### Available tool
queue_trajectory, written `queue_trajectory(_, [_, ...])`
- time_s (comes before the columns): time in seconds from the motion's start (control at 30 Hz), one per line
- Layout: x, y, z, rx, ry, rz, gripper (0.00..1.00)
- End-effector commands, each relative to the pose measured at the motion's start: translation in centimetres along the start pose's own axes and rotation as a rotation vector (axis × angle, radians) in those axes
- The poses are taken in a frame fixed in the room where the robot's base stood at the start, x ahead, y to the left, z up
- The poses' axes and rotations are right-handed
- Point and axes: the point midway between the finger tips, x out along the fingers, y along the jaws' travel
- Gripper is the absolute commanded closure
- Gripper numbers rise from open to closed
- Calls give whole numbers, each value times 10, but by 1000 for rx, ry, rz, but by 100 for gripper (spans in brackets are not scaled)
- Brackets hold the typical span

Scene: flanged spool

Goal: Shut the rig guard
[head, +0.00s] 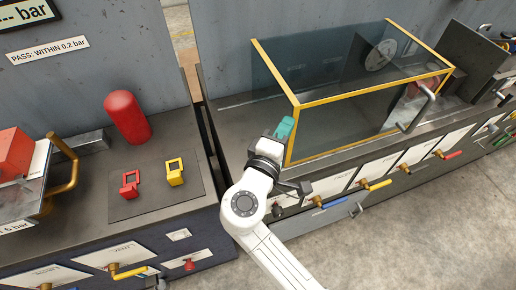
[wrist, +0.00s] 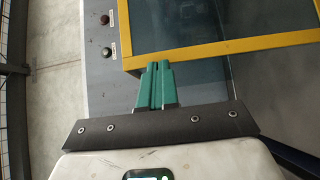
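The rig guard is a clear box with yellow edges (head: 375,89) on the right bench in the head view. A grey bar handle (head: 418,108) is on its front, near the right end. My gripper (head: 287,127) is at the guard's front left corner, far from that handle. In the wrist view its teal fingers (wrist: 157,74) are together with nothing visible between them. Their tips are close to a yellow frame bar (wrist: 240,45); I cannot tell whether they touch. I cannot tell from these views whether the guard is fully seated.
A round dial (head: 380,55) shows behind the guard's panes. Coloured lever valves (head: 377,185) line the bench front. The left bench holds a red cylinder (head: 127,117) and red and yellow tags (head: 175,172). Floor is clear at lower right.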

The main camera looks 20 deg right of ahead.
Motion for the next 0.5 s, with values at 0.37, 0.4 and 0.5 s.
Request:
queue_trajectory(0.37, [102, -1, 97, 2, -8, -1, 100])
queue_trajectory(0.4, [112, -1, 107, 2, -9, -1, 100])
queue_trajectory(0.5, [137, 0, 132, 2, -8, 0, 100])
